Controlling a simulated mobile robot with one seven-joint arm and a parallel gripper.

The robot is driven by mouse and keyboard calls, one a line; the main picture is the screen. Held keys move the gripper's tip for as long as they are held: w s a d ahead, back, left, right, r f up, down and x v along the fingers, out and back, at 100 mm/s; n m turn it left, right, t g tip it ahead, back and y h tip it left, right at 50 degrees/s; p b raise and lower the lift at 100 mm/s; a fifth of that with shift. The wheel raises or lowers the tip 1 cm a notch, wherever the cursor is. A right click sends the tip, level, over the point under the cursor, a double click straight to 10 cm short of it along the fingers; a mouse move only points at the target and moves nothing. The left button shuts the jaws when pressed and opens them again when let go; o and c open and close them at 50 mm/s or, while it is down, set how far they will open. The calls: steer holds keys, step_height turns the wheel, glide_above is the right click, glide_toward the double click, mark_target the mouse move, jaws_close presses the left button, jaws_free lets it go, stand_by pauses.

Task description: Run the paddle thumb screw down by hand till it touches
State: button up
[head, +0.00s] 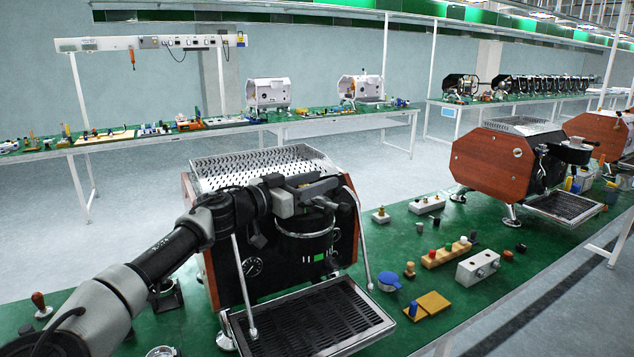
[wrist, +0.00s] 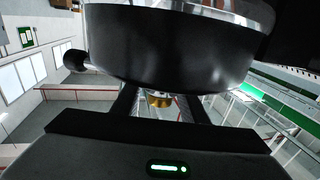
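The espresso machine (head: 282,170) with wood side panels stands at the front of the green bench. Its black group (head: 305,222) is at the machine's front, and a black round body with a bright rim (wrist: 175,45) fills the top of the wrist view. My gripper (head: 318,188) is at the top of the group. In the wrist view my gripper (wrist: 160,100) shows two dark fingers with a gap between them; their tips are hidden behind the round body. A small brass piece (wrist: 160,101), perhaps the thumb screw, shows in that gap. I cannot tell whether the fingers touch it.
The slotted drip tray (head: 315,318) and a thin steam wand (head: 243,285) are below and beside my arm. A second machine (head: 500,170) stands farther right.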

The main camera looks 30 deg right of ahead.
jaws_close()
steer(key=shift+s+m+g, duration=0.1)
steer(key=shift+m+g, duration=0.3)
steer(key=shift+g, duration=0.2)
steer(key=m+g, duration=0.2)
steer(key=g, duration=0.1)
steer(key=shift+s+d+h, duration=0.1)
steer(key=shift+s+h, duration=0.2)
steer(key=m+g+p, duration=0.1)
steer(key=g, duration=0.1)
steer(key=s+m+g, duration=0.1)
steer(key=m+g, duration=0.1)
steer(key=g, duration=0.1)
steer(key=shift+s+r+m+g+y+p, duration=0.1)
steer(key=shift+r+m+g+y+p, duration=0.05)
steer(key=shift+m+g+y+p, duration=0.2)
steer(key=m+g+p, duration=0.1)
steer(key=m+g+y+p, duration=0.1)
steer(key=g, duration=0.1)
steer(key=shift+s+y, duration=0.25)
steer(key=shift+s, duration=0.1)
steer(key=shift+s+a+m+g+y+p, duration=0.2)
steer(key=shift+m+g+y+p, duration=0.25)
steer(key=shift+g, duration=0.2)
steer(key=shift+s+a+m+g+y+p, duration=0.1)
steer(key=shift+a+m+g+y+p, duration=0.2)
steer(key=shift+m+g, duration=0.25)
